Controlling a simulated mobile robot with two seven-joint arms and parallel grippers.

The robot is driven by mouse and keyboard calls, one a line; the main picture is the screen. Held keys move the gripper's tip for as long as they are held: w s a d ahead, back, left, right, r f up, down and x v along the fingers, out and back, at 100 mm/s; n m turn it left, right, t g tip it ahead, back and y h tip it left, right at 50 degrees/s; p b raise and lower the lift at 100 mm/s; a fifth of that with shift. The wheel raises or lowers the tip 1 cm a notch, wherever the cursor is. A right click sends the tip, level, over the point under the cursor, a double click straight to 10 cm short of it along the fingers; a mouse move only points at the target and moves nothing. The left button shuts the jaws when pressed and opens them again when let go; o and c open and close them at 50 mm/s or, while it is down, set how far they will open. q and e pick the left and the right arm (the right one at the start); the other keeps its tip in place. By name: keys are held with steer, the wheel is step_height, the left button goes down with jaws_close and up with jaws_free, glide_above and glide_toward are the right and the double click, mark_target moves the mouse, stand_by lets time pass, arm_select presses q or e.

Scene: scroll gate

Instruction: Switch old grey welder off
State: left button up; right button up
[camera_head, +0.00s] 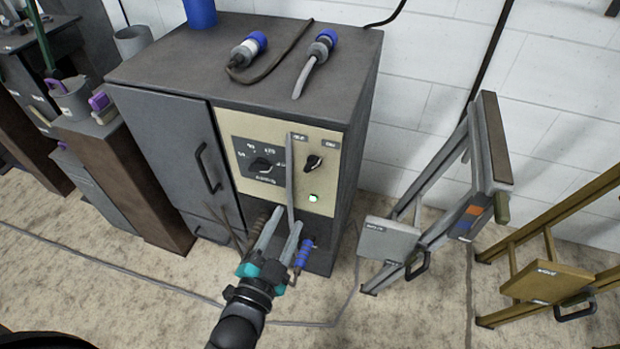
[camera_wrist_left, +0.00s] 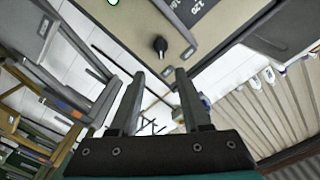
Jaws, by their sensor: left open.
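The old grey welder (camera_head: 165,140) is a dark grey cabinet with a beige control panel (camera_head: 240,130). A small black rotary switch (camera_head: 313,163) sits at the panel's upper right, above a lit green lamp (camera_head: 313,198). A larger black dial (camera_head: 262,164) is to its left. My left gripper (camera_head: 286,222) is open and empty, below the panel in the head view. In the left wrist view a black knob (camera_wrist_left: 160,45) shows beyond the open left gripper (camera_wrist_left: 160,78), apart from the fingertips. My right gripper is out of view.
Two blue-ended plugs (camera_head: 322,45) lie on the welder's top. A narrow grey strip (camera_head: 290,170) crosses the panel front. A blue connector (camera_head: 304,254) is beside my left gripper. A grey step stand (camera_head: 390,240) and a yellow one (camera_head: 545,282) stand at right.

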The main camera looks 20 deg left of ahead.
mark_target(311, 169)
arm_select(q)
steer(key=w+b, duration=0.1)
steer(key=w, duration=0.3)
steer(key=w+b, duration=0.1)
steer(key=w, duration=0.4)
steer(key=w+b, duration=0.2)
steer(key=w, duration=0.2)
steer(key=shift+w+d, duration=0.25)
steer(key=shift+w, duration=0.15)
steer(key=shift+w+r+b, duration=0.1)
steer(key=shift+w+b, duration=0.2)
steer(key=shift+w, duration=0.4)
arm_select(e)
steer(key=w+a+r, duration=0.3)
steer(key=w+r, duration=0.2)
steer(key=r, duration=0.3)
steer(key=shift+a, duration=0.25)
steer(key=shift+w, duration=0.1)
arm_select(q)
steer(key=shift+c, duration=0.4)
jaws_close()
